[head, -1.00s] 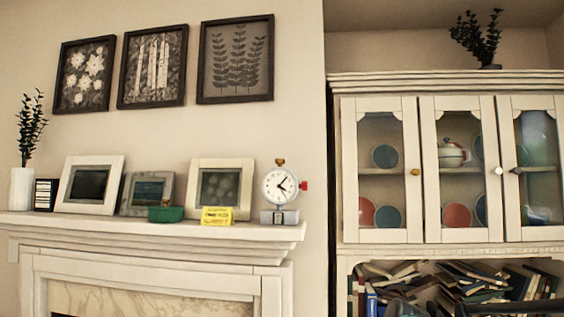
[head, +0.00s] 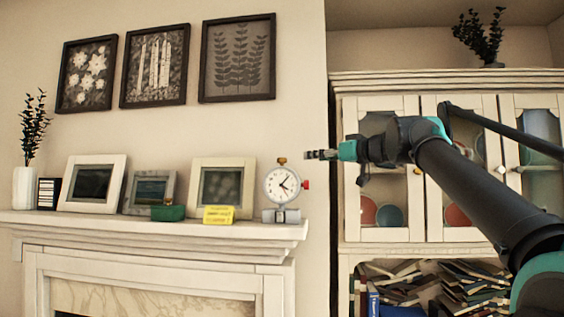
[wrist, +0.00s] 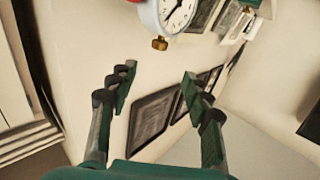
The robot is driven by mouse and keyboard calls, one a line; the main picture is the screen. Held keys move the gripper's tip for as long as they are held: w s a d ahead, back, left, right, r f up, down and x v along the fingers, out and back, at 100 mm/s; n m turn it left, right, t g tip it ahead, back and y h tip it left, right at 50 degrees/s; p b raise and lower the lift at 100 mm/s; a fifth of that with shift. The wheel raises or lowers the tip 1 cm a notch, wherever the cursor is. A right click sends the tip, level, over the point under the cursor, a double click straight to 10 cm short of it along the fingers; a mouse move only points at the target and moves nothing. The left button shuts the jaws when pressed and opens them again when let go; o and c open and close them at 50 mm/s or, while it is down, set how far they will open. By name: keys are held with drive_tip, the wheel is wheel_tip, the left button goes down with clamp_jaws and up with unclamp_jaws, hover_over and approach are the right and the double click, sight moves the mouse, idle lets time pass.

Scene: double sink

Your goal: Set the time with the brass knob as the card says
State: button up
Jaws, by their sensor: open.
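A small white-faced clock (head: 282,185) stands on a grey base near the right end of the mantel. A brass knob (head: 282,161) tops it, and a red knob (head: 306,185) sticks out of its right side. A yellow card (head: 218,214) stands left of the clock; its writing is too small to read. My gripper (head: 308,155) is in the air right of the brass knob, at about its height in the picture. In the wrist view my gripper (wrist: 155,85) is open and empty, with the brass knob (wrist: 160,43) beyond the fingertips and the clock (wrist: 176,14) cut off at the top edge.
A green box (head: 167,212) sits left of the card. Several picture frames lean on the wall behind, including a white one (head: 222,170). A white vase (head: 25,187) stands at the far left. A glass-fronted cabinet (head: 445,238) is at the right, behind my arm.

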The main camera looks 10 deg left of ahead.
sight(284, 159)
drive_tip(key=x, duration=1.7)
drive_tip(key=shift+w+a, duration=0.15)
drive_tip(key=shift+c, duration=0.2)
clamp_jaws()
drive_tip(key=shift+m+t+h, duration=0.3)
drive_tip(key=shift+h, duration=0.1)
